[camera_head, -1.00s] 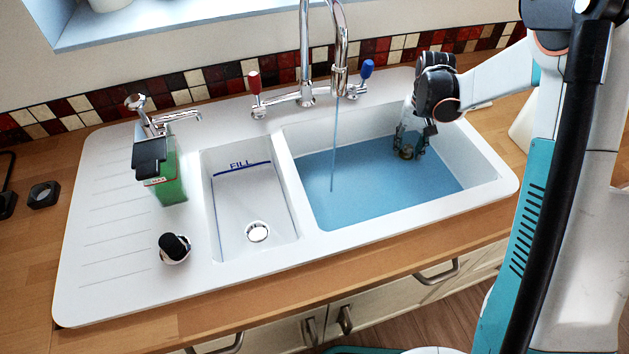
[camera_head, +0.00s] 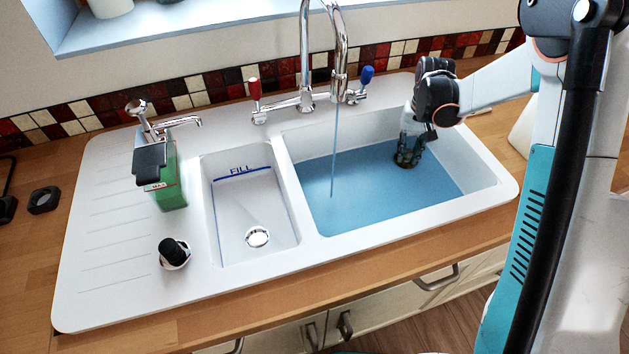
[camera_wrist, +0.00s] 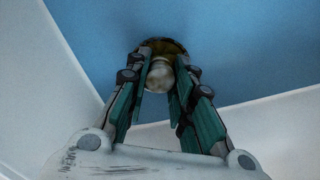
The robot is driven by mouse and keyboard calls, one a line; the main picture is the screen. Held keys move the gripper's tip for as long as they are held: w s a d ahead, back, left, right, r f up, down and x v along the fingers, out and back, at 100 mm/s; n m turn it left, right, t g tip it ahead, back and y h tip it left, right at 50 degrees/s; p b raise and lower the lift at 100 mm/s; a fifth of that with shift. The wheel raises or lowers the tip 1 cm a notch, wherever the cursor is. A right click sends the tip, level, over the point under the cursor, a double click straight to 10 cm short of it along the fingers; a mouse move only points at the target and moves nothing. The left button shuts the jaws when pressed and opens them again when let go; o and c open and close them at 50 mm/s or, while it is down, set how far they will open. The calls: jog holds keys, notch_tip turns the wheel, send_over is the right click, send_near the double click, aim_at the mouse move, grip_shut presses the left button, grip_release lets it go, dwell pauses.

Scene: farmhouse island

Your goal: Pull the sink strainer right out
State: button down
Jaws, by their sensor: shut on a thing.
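The large basin on the right of the white sink (camera_head: 480,180) holds blue water (camera_head: 370,190). My gripper (camera_head: 407,158) reaches down into the back right part of this basin, its fingertips at the water. In the wrist view my gripper (camera_wrist: 160,80) is shut on the strainer's round, pale metal knob (camera_wrist: 160,76). A dark, brownish rim of the strainer (camera_wrist: 165,46) shows behind the fingertips. The fingers hide most of the strainer, and I cannot tell whether it is seated in the drain.
Water runs from the tall chrome tap (camera_head: 340,75) into the large basin, left of my gripper. The small basin (camera_head: 245,215) is empty of water. A green soap bottle (camera_head: 163,175) and a black-topped knob (camera_head: 174,252) stand on the drainboard. The basin walls are close to my gripper.

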aim_at(409, 151)
jog(key=shift+r+p, duration=0.4)
jog(key=shift+r, duration=0.35)
dwell(0.3)
jog(key=shift+r+p, duration=1.5)
jog(key=shift+r, duration=1)
